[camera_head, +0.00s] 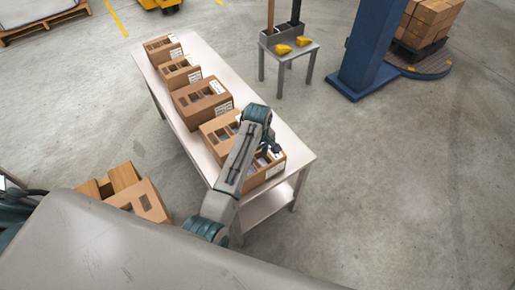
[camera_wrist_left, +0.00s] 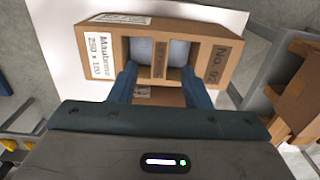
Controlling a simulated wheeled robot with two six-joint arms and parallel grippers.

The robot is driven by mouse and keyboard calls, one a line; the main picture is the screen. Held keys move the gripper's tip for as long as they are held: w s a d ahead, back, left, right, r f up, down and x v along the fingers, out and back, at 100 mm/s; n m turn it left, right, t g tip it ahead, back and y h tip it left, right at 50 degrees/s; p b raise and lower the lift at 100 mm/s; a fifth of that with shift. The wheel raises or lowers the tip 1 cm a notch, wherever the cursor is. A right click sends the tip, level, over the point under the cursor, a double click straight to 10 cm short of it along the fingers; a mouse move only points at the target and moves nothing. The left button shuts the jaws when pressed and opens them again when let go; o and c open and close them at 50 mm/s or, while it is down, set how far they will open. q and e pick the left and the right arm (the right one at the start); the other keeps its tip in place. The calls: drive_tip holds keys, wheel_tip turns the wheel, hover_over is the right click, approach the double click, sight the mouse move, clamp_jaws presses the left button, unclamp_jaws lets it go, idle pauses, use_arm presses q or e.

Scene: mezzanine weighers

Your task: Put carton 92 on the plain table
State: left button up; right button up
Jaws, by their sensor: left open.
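Carton 92, a brown carton with "No. 92" printed on it and a white label (camera_wrist_left: 118,64), fills the upper middle of the left wrist view. In the head view it appears to be the nearest carton (camera_head: 266,175) of a row on a long pale table (camera_head: 299,155). My left gripper (camera_head: 269,148) is over that carton, partly hiding it. In the wrist view its open fingers (camera_wrist_left: 160,78) are either side of the carton's middle strip; I cannot tell whether they touch it. Which table is the plain one is unclear. My right gripper is not in view.
Several similar cartons (camera_head: 202,101) line the long table. A small table (camera_head: 290,58) with yellow items stands behind it. A blue column (camera_head: 360,52) and a loaded pallet turntable (camera_head: 425,66) are at back right. More cartons (camera_head: 148,200) are at lower left. Floor at right is clear.

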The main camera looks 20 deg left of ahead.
use_arm(q)
drive_tip(key=shift+r, duration=1.9)
drive_tip(key=shift+a, duration=0.1)
